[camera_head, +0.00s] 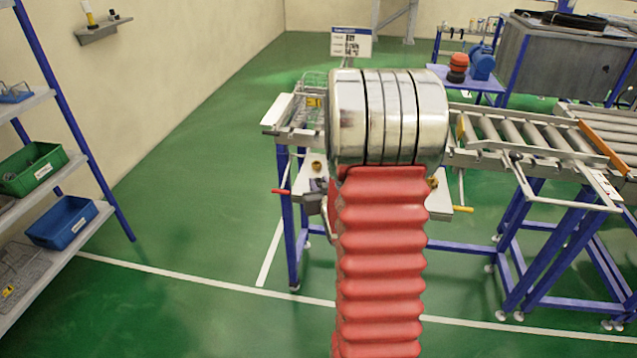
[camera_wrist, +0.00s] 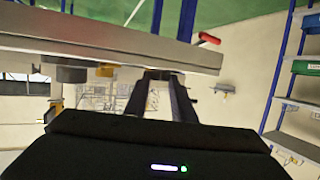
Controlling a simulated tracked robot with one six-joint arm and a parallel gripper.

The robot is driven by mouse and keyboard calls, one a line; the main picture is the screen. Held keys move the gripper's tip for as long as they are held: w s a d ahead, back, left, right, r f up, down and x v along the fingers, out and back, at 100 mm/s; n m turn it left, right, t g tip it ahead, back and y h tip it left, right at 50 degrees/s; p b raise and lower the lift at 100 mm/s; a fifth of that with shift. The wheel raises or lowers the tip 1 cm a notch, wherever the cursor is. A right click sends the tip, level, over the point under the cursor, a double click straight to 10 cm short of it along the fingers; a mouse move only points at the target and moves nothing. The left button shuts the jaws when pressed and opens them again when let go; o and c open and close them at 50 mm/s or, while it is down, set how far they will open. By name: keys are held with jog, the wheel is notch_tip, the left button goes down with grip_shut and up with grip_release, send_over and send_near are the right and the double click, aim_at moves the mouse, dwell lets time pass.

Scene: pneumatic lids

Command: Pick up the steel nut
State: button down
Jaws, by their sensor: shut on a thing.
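My gripper (camera_wrist: 163,76) shows in the wrist view, with two dark fingers close together under the grey edge of a table (camera_wrist: 120,40). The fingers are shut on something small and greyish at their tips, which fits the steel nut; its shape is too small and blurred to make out. No other steel nut can be made out in either view.
The blue-legged workbench (camera_head: 289,215) stands behind my arm, with small fittings on its lower shelf. A roller conveyor (camera_head: 530,135) is to the right. A shelf rack with a green bin (camera_head: 35,168) and a blue bin (camera_head: 62,222) is at left. Green floor between is clear.

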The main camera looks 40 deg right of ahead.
notch_tip(320, 180, up, 10)
dwell(0.9)
